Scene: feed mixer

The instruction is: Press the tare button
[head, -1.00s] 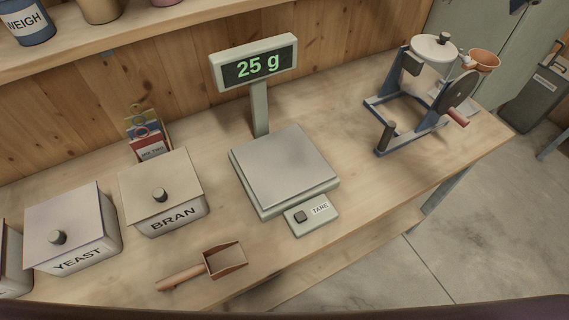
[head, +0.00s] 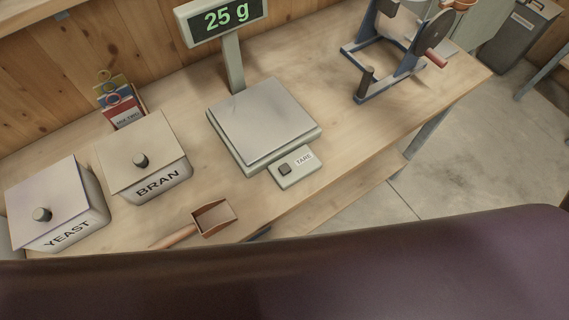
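The scale (head: 263,120) stands on the bench in the middle of the head view, with an empty grey weighing plate. Its display (head: 224,17) on a post behind reads 25 g. The tare button (head: 285,169) is a small dark square on a pad at the scale's front edge, beside a TARE label (head: 304,159). Nothing touches the button. Neither of my grippers is in view.
A wooden scoop (head: 213,218) lies left of the pad near the front edge. The BRAN box (head: 143,150) and YEAST box (head: 55,200) stand at left. A hand-cranked mill (head: 395,60) stands at right. The bench between scale and mill is clear.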

